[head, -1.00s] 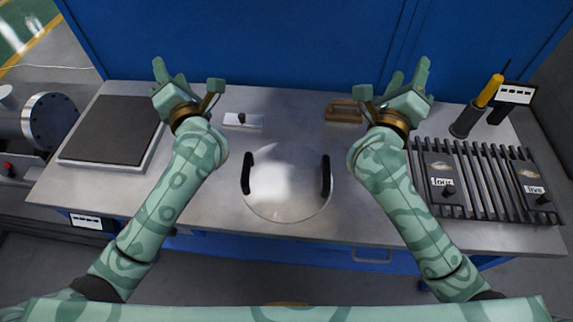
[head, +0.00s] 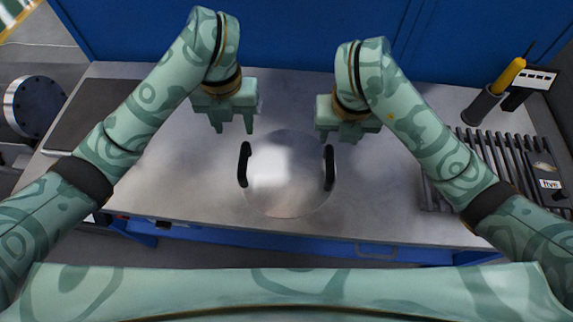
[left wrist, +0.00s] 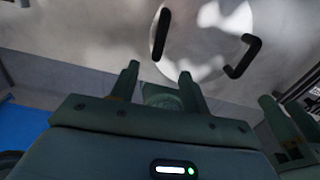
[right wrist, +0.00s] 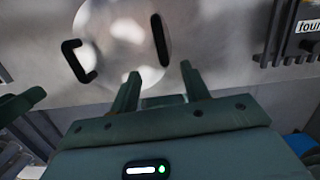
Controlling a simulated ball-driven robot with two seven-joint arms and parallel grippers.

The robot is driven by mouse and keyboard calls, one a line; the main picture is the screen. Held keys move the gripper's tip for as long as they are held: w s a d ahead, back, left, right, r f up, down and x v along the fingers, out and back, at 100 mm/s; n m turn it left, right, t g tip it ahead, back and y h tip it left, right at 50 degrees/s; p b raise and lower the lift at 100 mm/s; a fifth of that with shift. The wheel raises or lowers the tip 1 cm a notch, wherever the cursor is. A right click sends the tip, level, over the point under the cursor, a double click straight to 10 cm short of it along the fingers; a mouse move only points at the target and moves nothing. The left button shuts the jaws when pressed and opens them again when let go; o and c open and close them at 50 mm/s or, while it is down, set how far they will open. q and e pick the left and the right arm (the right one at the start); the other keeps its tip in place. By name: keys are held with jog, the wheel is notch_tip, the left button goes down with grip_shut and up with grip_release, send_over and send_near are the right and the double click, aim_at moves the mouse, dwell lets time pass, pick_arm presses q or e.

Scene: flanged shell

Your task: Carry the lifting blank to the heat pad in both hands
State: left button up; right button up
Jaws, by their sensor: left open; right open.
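The lifting blank (head: 288,202) is a round, shiny metal disc with two upright black handles, lying on the metal bench. Its left handle (head: 244,166) and right handle (head: 328,168) stand at opposite sides. My left gripper (head: 234,130) is open and empty, just behind the left handle and apart from it. My right gripper (head: 338,138) is open and empty, just behind the right handle. Both wrist views also show the blank (left wrist: 208,45) (right wrist: 118,35) beyond open fingers. A dark square plate (head: 88,108), probably the heat pad, lies at the left, partly hidden by my left arm.
A slatted black rack (head: 500,150) with a labelled plate stands at the right, partly behind my right arm. A yellow-handled tool (head: 509,76) stands in a holder at the back right. A blue wall (head: 290,35) closes the back. Bench around the blank is clear.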

aim_at(243, 158)
pick_arm(q)
notch_tip(243, 158, down, 16)
jog(key=shift+f, duration=0.15)
pick_arm(e)
jog(key=f, duration=0.5)
jog(key=w+f, duration=0.1)
jog(key=f, duration=0.4)
jog(key=w+f, duration=0.1)
jog(key=f, duration=0.5)
jog(key=shift+w+d, duration=0.1)
jog(key=shift+w, duration=0.1)
pick_arm(q)
grip_shut()
pick_arm(e)
grip_shut()
